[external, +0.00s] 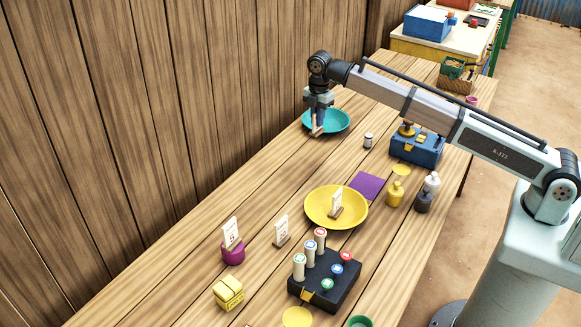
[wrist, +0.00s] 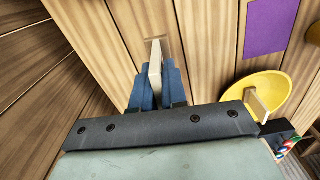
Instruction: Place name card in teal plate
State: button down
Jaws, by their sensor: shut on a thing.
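The teal plate (external: 338,121) lies near the far end of the table by the wall and looks empty where it shows. My gripper (external: 318,124) points down at the plate's left front rim and hides part of it. It is shut on a pale card-like piece (external: 317,131), seen edge-on between the blue fingers in the wrist view (wrist: 155,72). I cannot tell whether this piece is over the plate or in front of it. The teal plate does not show in the wrist view. Other name cards stand in the yellow plate (external: 320,217), on the table (external: 282,230) and on a purple holder (external: 233,255).
A purple square (external: 367,186), a small shaker (external: 368,140), a blue box (external: 418,150) and several bottles (external: 395,195) lie to the right. A black box with coloured pegs (external: 325,290) and a yellow bundle (external: 228,292) are in front. The plank wall borders the left.

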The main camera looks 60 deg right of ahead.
jog(key=w+d+r+m, duration=0.1)
jog(key=w+d, duration=0.1)
jog(key=d, duration=0.7)
jog(key=w+d+r+m, duration=0.1)
jog(key=w+d+m, duration=0.1)
jog(key=d, duration=0.6)
jog(key=m, duration=0.5)
send_over(325, 126)
jog(key=shift+d+f, duration=0.15)
jog(key=shift+f, duration=5.15)
jog(key=c, duration=1.1)
grip_release()
